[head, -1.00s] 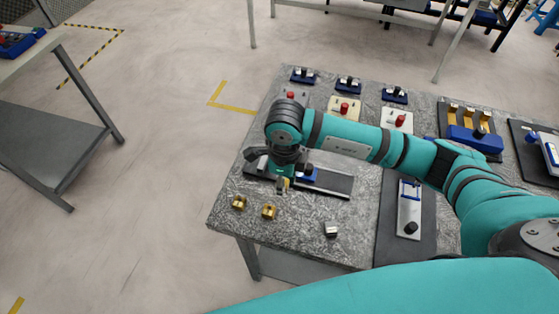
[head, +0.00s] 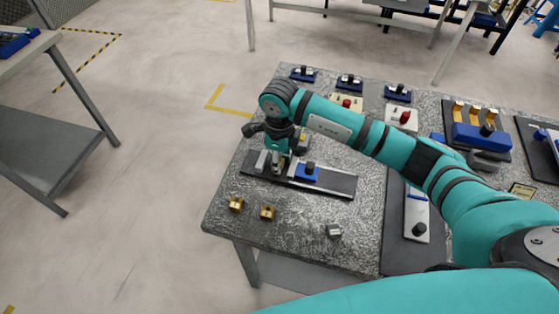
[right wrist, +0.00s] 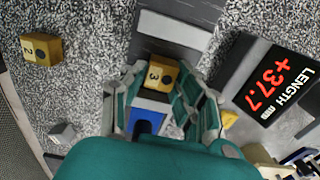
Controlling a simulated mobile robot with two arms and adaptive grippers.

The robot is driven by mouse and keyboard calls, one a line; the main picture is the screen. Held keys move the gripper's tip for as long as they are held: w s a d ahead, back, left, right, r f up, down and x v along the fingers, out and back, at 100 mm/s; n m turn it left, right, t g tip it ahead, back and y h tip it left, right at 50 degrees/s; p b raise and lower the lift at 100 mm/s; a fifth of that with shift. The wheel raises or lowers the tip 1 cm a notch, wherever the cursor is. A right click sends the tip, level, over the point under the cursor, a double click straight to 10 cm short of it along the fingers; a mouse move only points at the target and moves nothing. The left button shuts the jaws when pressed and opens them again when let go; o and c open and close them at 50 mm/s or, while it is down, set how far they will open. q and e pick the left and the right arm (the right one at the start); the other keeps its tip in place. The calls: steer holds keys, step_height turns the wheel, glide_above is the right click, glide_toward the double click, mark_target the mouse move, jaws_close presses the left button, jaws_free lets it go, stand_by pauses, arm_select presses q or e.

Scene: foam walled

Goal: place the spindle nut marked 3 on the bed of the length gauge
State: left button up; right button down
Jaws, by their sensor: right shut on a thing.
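The brass spindle nut marked 3 (right wrist: 160,73) is between the fingers of my right gripper (right wrist: 157,90), which is shut on it. In the head view my right gripper (head: 281,152) is at the length gauge (head: 335,184), a dark bar with grey blocks and a blue slide (head: 307,172). In the right wrist view the nut appears between a grey block (right wrist: 175,32) and the blue slide (right wrist: 147,118). I cannot tell whether it touches the bed. The gauge's display (right wrist: 277,84) reads +37.7 mm. My left gripper is not in view.
A brass nut marked 2 (right wrist: 41,49) lies on the granite table. Two brass nuts (head: 236,204) (head: 267,212) and a small grey block (head: 333,231) lie near the front edge. Button boxes (head: 401,117) stand behind; another gauge (head: 416,215) lies to the right.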

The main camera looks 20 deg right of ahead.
steer(key=shift+f, duration=0.1)
steer(key=c, duration=1.5)
jaws_free()
steer(key=shift+f, duration=0.1)
steer(key=o, duration=0.5)
steer(key=shift+r, duration=0.6)
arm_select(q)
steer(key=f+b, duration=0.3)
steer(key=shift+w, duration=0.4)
arm_select(e)
step_height(320, 180, up, 11)
steer(key=shift+r, duration=0.15)
